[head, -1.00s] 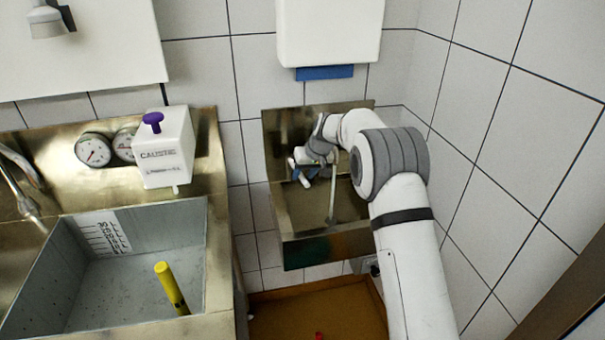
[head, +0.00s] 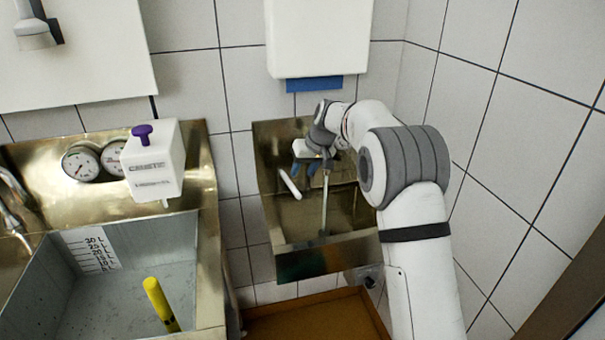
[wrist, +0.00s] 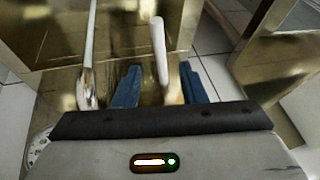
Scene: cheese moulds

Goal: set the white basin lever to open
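The white basin lever (head: 290,184) is a short white rod at the left of the small metal wall basin (head: 358,250). It leans up to the left in the head view. In the wrist view the lever (wrist: 160,48) stands between the lines of my two blue fingers, a little ahead of the tips. My gripper (head: 306,163) is open and empty, above and just right of the lever in the head view. It also shows in the wrist view (wrist: 160,80). A gap to the lever seems to show; its depth is hard to judge. The lever's base is partly hidden.
A thin chrome spout (head: 325,200) runs down into the basin close to my fingers; it passes left of them in the wrist view (wrist: 88,60). A white dispenser (head: 305,40) hangs above. A large sink (head: 210,270) stands left, with a yellow rod (head: 160,304). Tiled wall lies right.

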